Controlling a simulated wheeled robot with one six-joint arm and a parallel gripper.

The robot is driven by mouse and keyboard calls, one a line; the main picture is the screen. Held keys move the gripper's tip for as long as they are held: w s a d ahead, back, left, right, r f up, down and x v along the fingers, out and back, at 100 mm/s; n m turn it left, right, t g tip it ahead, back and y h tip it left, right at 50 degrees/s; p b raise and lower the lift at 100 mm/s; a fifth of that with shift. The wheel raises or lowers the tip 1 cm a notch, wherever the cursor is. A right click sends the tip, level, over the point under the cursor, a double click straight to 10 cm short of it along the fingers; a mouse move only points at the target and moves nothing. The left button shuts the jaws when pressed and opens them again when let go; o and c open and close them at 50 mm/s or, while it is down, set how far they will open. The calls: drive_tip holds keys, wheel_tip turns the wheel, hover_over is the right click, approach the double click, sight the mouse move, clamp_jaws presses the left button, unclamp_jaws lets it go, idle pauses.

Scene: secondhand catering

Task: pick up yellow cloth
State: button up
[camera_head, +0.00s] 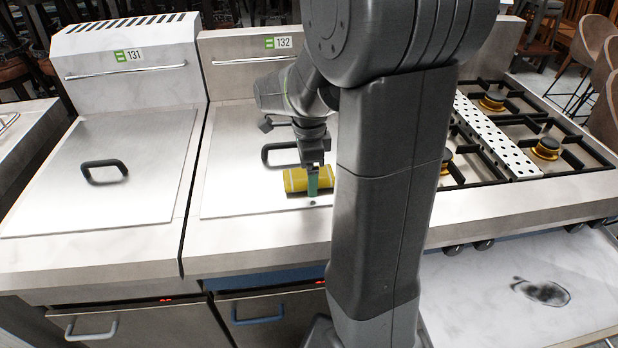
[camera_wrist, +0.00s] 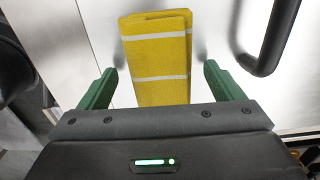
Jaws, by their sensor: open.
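The yellow cloth (camera_head: 296,180) lies folded on the metal lid of the unit marked 132, in front of the lid's black handle. It has white stripes, and in the wrist view the cloth (camera_wrist: 157,60) extends between the two green fingers. My gripper (camera_head: 313,184) points down at the cloth, and part of the cloth is hidden behind it. In the wrist view my gripper (camera_wrist: 157,85) is open, with one finger on each side of the cloth and a gap on both sides. I cannot tell how far the fingertips are above the lid.
The lid's black handle (camera_wrist: 268,40) stands close to the right finger in the wrist view. A similar lidded unit, marked 131 (camera_head: 110,170), stands to the left. A gas hob (camera_head: 520,135) with black grates is to the right. The counter's front strip (camera_head: 255,240) is clear.

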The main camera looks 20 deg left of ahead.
drive_tip(key=shift+c, duration=0.5)
drive_tip(key=c, duration=1)
drive_tip(key=shift+o, duration=0.2)
drive_tip(key=shift+r, duration=0.15)
wheel_tip(320, 180, up, 10)
drive_tip(key=shift+p, duration=0.3)
drive_tip(key=shift+o, duration=0.9)
drive_tip(key=shift+c, duration=0.5)
